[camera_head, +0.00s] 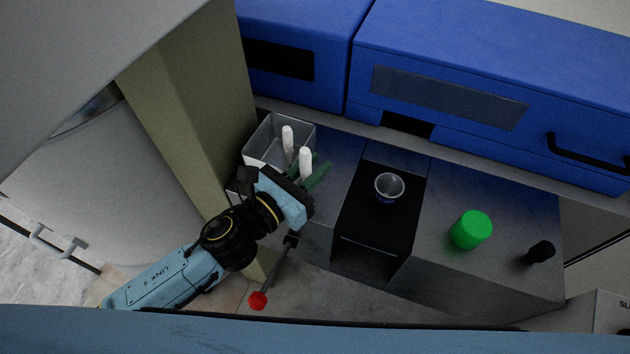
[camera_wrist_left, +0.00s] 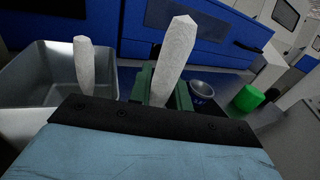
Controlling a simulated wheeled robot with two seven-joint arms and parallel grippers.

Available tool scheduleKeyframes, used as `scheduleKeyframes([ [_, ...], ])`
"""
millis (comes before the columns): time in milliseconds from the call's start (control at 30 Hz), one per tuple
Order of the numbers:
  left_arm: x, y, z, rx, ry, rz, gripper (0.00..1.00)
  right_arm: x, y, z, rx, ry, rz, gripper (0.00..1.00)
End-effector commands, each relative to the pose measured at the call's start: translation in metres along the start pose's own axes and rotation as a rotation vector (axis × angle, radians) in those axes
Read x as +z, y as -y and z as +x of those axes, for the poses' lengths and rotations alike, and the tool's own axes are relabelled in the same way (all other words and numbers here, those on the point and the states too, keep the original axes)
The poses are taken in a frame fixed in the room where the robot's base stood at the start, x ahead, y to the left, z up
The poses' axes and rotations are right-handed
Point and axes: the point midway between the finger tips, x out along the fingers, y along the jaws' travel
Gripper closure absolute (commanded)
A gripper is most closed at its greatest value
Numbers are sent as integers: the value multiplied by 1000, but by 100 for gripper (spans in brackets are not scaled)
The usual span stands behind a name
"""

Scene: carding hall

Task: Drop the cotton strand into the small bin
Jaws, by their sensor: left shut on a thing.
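My left gripper (camera_head: 313,172) is shut on a white cotton strand (camera_head: 306,160), which stands upright between its green fingers. The same strand (camera_wrist_left: 176,55) rises between the fingers in the left wrist view. The small bin (camera_head: 262,138), an open grey metal box, is behind and left of the gripper; its wall shows in the wrist view (camera_wrist_left: 25,78). A second white strand (camera_head: 288,138) stands upright at the bin's right side. It also shows in the wrist view (camera_wrist_left: 83,65); its lower end is hidden, so I cannot tell whether it is inside. My right gripper is out of view.
A metal cup (camera_head: 389,187) stands on a black panel to the right. A green cylinder (camera_head: 470,230) and a black knob (camera_head: 540,251) are farther right. Blue machine housings (camera_head: 480,60) close off the back. A beige post (camera_head: 175,130) stands left of the bin. A red-knobbed lever (camera_head: 258,300) is in front.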

Motion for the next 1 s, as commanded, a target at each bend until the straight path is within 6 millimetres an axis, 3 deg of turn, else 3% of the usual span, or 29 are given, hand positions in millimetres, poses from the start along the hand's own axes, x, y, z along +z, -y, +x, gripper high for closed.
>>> scheduleKeyframes([
  [433, -51, -2, 2, -1, 0, -3, 100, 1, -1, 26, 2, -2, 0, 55],
  [867, -55, -2, 2, -3, 1, 1, 100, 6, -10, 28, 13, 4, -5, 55],
  [900, -54, -2, 2, -3, 1, 1, 75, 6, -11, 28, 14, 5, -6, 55],
  [1000, -54, -2, 2, -3, 1, 1, 71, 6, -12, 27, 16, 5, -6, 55],
])
